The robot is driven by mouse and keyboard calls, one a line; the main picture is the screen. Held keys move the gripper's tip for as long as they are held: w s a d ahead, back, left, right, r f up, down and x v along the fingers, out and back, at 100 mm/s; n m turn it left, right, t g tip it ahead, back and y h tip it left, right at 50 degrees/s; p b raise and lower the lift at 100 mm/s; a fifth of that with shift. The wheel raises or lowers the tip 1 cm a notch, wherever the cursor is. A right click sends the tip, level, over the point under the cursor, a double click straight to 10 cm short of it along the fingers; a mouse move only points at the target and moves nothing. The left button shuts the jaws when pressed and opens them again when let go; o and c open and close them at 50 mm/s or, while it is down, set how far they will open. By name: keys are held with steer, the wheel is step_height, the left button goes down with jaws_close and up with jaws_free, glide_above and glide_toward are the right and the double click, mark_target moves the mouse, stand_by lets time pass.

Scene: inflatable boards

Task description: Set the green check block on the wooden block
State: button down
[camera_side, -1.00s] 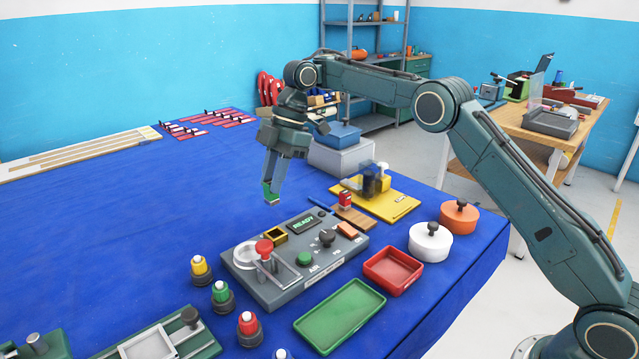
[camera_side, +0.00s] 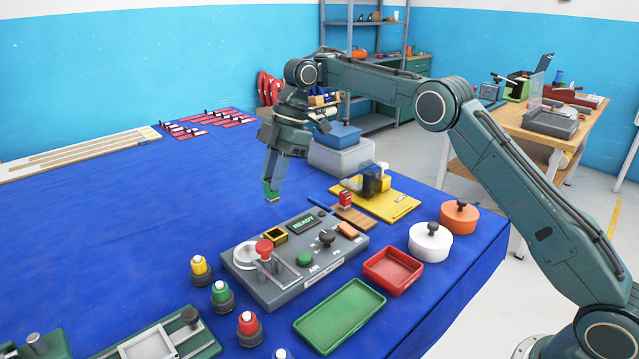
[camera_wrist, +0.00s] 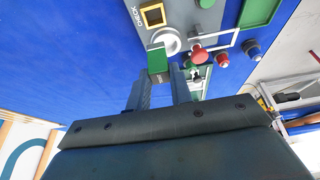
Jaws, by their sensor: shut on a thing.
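The green check block (camera_side: 270,191) is held at the tips of my gripper (camera_side: 272,186), above the blue cloth just behind the grey control panel. In the wrist view the green block (camera_wrist: 157,60) shows at the fingertips (camera_wrist: 168,74), with a tan part at its lower end. A flat wooden block (camera_side: 355,219) lies behind the panel to the right of my gripper. My gripper is apart from the wooden block.
The grey panel (camera_side: 325,268) carries a red knob (camera_side: 264,248), a yellow-rimmed square socket (camera_side: 275,234) and a black knob. A yellow base with a clear-and-yellow fixture (camera_side: 385,205) stands behind the wooden block.

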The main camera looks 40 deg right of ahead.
steer(key=shift+r, duration=0.15)
steer(key=shift+w+d+r+m+t, duration=0.35)
steer(key=shift+d+r+m, duration=0.2)
steer(key=shift+m, duration=0.25)
steer(key=s+d+r+m+t+h, duration=0.2)
steer(key=d+r+m, duration=0.2)
steer(key=d+m, duration=0.5)
steer(key=s+d+r+m+t+h, duration=0.25)
steer(key=d+m, duration=0.45)
steer(key=d, duration=0.4)
steer(key=shift+g, duration=0.4)
step_height(320, 180, down, 20)
steer(key=shift+r, duration=0.25)
steer(key=shift+f, duration=0.15)
steer(key=c, duration=1.3)
jaws_free()
steer(key=shift+o, duration=0.2)
